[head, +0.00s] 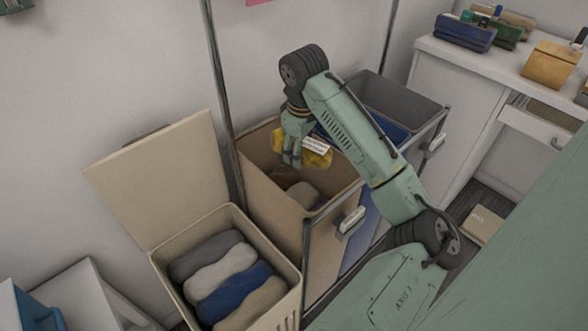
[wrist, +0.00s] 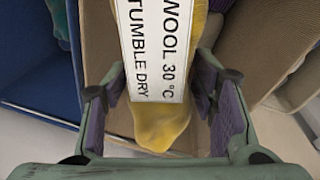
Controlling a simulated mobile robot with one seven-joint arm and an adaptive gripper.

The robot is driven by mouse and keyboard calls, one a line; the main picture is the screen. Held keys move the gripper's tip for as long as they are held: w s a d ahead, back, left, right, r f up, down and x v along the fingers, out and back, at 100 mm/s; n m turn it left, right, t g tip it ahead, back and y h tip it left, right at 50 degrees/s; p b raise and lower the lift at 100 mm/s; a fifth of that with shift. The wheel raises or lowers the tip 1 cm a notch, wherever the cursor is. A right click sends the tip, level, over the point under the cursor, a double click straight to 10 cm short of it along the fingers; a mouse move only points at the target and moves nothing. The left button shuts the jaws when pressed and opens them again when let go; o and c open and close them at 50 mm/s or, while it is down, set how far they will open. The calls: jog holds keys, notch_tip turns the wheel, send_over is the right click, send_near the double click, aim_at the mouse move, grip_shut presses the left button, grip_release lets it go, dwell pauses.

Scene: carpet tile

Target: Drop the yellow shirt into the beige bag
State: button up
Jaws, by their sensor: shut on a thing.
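The yellow shirt (head: 317,157) is a rolled bundle with a white care label reading "WOOL 30 °C TUMBLE DRY". My gripper (head: 291,152) is shut on it and holds it over the open mouth of the beige bag (head: 272,203). In the wrist view the shirt (wrist: 160,128) sits between the two fingers of my gripper (wrist: 160,112), with its label facing the camera. The beige bag hangs in a metal-framed sorter, and brown and beige clothes lie inside it. My gripper and the shirt hide part of the bag's far side.
A blue bag (head: 389,128) and a grey bag (head: 405,101) stand right of the beige bag. A lidded beige hamper (head: 286,268) with rolled clothes (head: 240,286) stands left, lid open. Metal posts (head: 221,80) rise beside the bags. A white desk (head: 460,92) is at right.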

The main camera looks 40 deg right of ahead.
jog(key=shift+f, duration=0.45)
jog(key=o, duration=1.6)
jog(key=r, duration=0.4)
jog(key=s+r, duration=0.1)
jog(key=r, duration=0.3)
jog(key=a+r, duration=0.1)
jog(key=r, duration=0.3)
jog(key=shift+s+a, duration=0.1)
jog(key=shift+s, duration=0.2)
